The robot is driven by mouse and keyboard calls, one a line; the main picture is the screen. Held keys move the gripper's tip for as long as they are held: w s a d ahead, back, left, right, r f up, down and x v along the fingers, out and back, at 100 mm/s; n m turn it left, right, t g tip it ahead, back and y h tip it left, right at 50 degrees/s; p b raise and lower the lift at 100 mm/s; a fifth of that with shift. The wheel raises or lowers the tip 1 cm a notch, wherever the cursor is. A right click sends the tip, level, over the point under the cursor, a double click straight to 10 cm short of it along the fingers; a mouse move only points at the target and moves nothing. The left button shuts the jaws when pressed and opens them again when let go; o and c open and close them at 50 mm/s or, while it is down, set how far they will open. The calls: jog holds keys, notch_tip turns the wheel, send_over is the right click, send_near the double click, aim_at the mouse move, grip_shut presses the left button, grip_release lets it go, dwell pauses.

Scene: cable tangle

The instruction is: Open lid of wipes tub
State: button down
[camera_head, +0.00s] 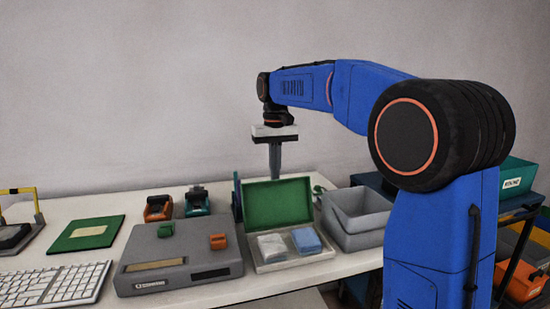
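The wipes tub appears to be the pale shallow box (298,264) right of the grey device. Its green lid (279,204) stands raised at the back, tilted up from the box. Inside lie a white pack (272,247) and a blue pack (306,240). My gripper (275,172) points down at the lid's top edge. Its fingers show as one narrow shape, so their gap cannot be seen. The tips end at or just behind the lid's edge; contact cannot be told.
A grey device (180,258) with green and orange pieces on top stands left of the tub. Grey bins (358,215) stand close on the right. A keyboard (52,285), a green board (85,233) and two small devices (158,208) occupy the left.

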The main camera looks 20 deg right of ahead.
jog(key=shift+s+r, duration=0.25)
jog(key=shift+s, duration=0.4)
jog(key=shift+s+r, duration=0.25)
jog(key=shift+s, duration=0.35)
jog(key=shift+s+r, duration=0.25)
jog(key=shift+s, duration=0.4)
jog(key=shift+s+r+t, duration=0.6)
jog(key=shift+s+t, duration=0.1)
jog(key=shift+s, duration=0.25)
jog(key=shift+s+r, duration=0.3)
jog(key=shift+s, duration=0.4)
